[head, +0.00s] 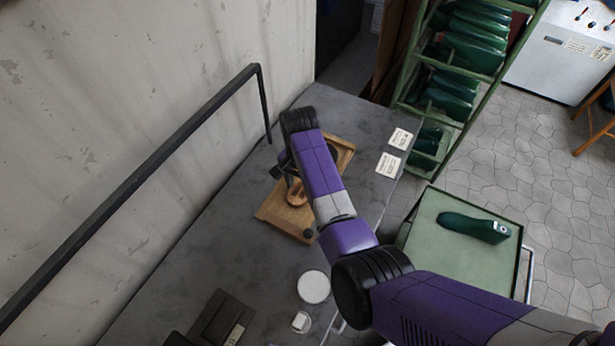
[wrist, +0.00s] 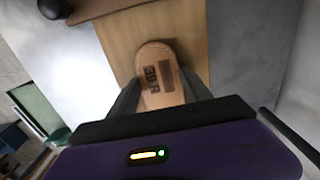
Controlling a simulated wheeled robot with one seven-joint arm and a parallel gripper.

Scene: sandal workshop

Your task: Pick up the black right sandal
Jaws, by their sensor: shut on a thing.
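A sandal with a tan footbed (wrist: 158,62) shows in the wrist view between the two fingers of my gripper (wrist: 160,92). My gripper is shut on this sandal. In the head view the sandal (head: 297,193) shows tan over a wooden board (head: 272,208), beside my gripper (head: 284,174). Its black strap cannot be made out clearly. I cannot tell whether the sandal touches the board. My arm hides part of the board.
The grey bench (head: 195,255) holds two paper cards (head: 388,163), a white round lid (head: 313,287) and a dark box (head: 222,320). A black rail (head: 150,170) runs along the wall. A green cart (head: 430,215) carries a green shoe last (head: 474,227).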

